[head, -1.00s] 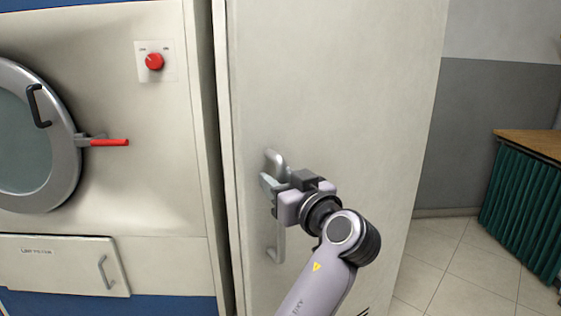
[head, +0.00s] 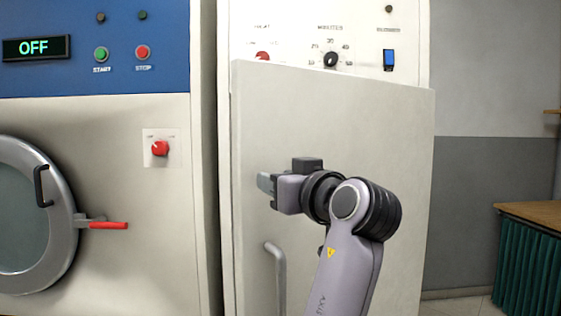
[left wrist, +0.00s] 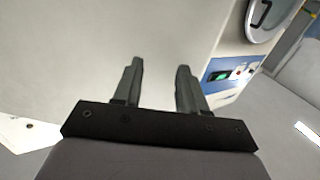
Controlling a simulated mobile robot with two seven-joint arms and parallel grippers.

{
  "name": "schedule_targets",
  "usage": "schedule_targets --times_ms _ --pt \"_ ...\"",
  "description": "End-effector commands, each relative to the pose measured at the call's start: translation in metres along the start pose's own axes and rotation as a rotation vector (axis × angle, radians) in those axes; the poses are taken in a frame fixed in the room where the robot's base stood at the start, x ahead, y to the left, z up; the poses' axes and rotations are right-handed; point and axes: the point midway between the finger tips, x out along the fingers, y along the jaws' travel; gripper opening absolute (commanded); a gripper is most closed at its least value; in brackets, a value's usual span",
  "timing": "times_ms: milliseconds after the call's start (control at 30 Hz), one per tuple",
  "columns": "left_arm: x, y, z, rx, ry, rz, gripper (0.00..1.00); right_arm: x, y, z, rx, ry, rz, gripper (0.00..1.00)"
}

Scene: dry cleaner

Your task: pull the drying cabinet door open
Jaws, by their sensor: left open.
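The drying cabinet door (head: 335,120) is a large off-white panel. Its top edge slants, and its left edge stands out from the cabinet front, so it looks slightly ajar. Its vertical metal handle (head: 280,285) is at the lower left of the door; the lower part is cut off by the frame. My left gripper (head: 264,183) is open and empty, above the handle and apart from it, close in front of the door face. In the left wrist view its two fingers (left wrist: 158,80) are spread, with the pale door face (left wrist: 90,50) beyond. My right gripper is not in view.
The cabinet's control panel (head: 300,30) with knobs and a blue switch is above the door. A machine with a round door (head: 62,225), a red-tipped latch (head: 108,225) and an OFF display (head: 35,47) stands left. A green-curtained table (head: 535,260) is at right.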

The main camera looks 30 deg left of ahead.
Motion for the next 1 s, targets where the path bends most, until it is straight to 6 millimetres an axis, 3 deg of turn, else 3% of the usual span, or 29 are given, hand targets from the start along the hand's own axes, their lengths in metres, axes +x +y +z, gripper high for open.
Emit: schedule_targets --times_ms 200,567,667,700,1000 --pt "0.0 0.0 -0.025 -0.001 0.0 0.001 0.41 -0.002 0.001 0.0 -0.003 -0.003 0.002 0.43" --pt "0.0 0.0 -0.03 0.0 -0.001 0.001 0.41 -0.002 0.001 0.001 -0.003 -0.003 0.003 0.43" --pt "0.0 0.0 -0.029 0.0 -0.001 0.001 0.15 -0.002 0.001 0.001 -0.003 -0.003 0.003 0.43" --pt "0.0 0.0 -0.029 0.0 -0.001 0.001 0.02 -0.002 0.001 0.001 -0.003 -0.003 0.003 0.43" --pt "0.003 0.008 -0.019 0.051 0.018 0.026 0.0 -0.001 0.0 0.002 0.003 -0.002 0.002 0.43"
